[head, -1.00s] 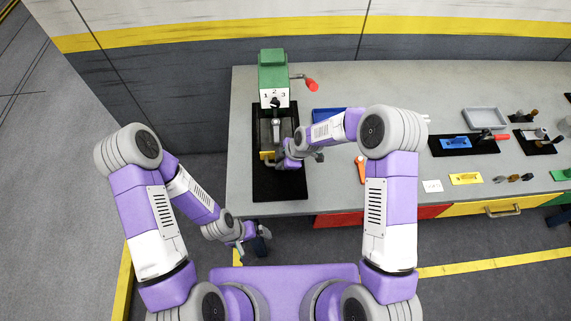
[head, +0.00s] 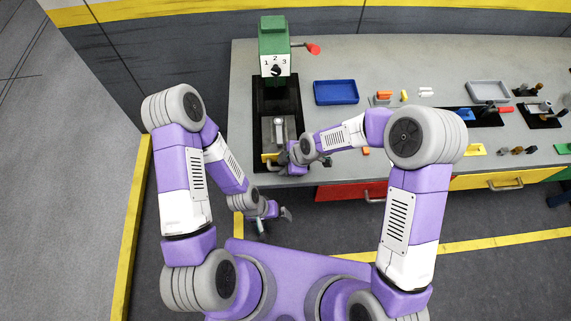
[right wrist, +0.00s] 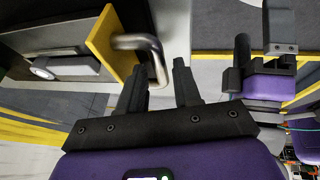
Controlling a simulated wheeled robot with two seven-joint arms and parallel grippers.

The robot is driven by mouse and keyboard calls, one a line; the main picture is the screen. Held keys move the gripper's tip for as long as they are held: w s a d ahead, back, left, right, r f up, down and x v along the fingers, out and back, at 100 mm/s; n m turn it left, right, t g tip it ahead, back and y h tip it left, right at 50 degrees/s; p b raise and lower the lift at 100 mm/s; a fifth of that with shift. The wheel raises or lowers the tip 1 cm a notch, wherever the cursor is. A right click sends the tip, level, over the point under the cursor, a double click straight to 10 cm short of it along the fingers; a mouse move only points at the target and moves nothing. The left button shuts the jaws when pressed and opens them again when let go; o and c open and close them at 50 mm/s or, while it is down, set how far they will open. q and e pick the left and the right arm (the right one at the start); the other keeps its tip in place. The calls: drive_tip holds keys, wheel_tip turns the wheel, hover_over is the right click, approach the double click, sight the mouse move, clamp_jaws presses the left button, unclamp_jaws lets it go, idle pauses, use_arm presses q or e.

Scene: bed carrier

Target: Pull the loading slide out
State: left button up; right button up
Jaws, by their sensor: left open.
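The loading slide, a grey plate (head: 291,130) with a yellow front (head: 269,157) and a bent metal handle (head: 273,166), stands out from the green machine (head: 274,38) along its black base (head: 272,97). Bare base shows between machine and plate. My right gripper (head: 290,162) is at the handle, from the right. In the right wrist view, the fingers of my right gripper (right wrist: 160,88) are apart; the handle (right wrist: 150,47) reaches down toward the gap between them, with no grip visible. My left gripper (head: 274,216) is open and empty, low in front of the bench.
The grey bench (head: 345,60) holds a blue tray (head: 336,92), a grey tray (head: 487,92) and several small parts at right. A red lever (head: 313,49) sticks out from the machine. Red and yellow drawers (head: 345,191) lie under the bench front.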

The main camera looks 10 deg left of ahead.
drive_tip(key=shift+o, duration=0.4)
drive_tip(key=shift+s, duration=0.1)
drive_tip(key=v, duration=0.7)
drive_tip(key=shift+r, duration=0.25)
drive_tip(key=shift+d, duration=0.1)
